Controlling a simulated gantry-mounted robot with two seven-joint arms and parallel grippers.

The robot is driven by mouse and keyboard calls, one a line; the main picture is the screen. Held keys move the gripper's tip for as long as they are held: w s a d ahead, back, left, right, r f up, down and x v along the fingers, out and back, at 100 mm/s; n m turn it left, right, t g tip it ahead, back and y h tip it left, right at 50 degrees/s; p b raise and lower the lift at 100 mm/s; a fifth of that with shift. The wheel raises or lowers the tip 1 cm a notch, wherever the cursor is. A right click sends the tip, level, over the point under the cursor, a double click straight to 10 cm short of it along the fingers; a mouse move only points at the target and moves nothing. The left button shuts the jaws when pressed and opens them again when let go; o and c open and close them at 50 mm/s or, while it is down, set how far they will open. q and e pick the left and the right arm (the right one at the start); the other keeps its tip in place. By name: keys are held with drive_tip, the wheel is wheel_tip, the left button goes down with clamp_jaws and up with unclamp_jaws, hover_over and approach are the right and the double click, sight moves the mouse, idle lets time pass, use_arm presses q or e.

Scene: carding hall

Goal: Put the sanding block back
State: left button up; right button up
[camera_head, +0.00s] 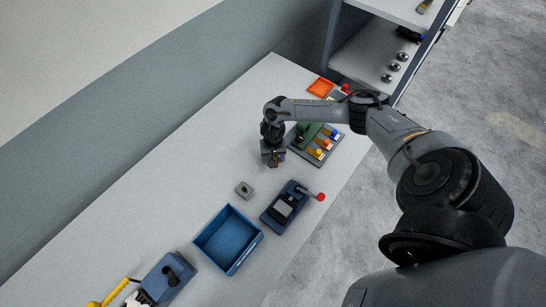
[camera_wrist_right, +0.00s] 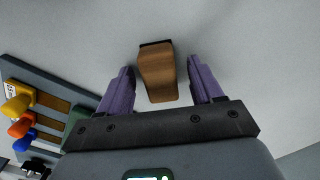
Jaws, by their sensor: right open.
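The sanding block appears to be the brown wooden block (camera_wrist_right: 158,75) with a dark far edge in the right wrist view. It lies on the pale table between the spread purple fingers of my right gripper (camera_wrist_right: 160,82), with a gap visible on each side. In the head view my right gripper (camera_head: 273,160) points down over the table, left of a green-grey board with coloured knobs. A small brown patch of the block (camera_head: 274,161) shows beneath it, mostly hidden by the gripper. My left gripper is not in view.
The knobbed board (camera_head: 306,158) stands close right of my gripper. Nearer are a small grey block (camera_head: 244,190), a blue device with a red knob (camera_head: 286,207) and an empty blue bin (camera_head: 228,240). An orange tray (camera_head: 320,87) is behind. The table's left side is clear.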

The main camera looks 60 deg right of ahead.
wheel_tip(320, 180, up, 12)
drive_tip(key=p, duration=0.1)
drive_tip(key=shift+p, duration=0.35)
drive_tip(key=shift+r, duration=0.1)
idle(0.3)
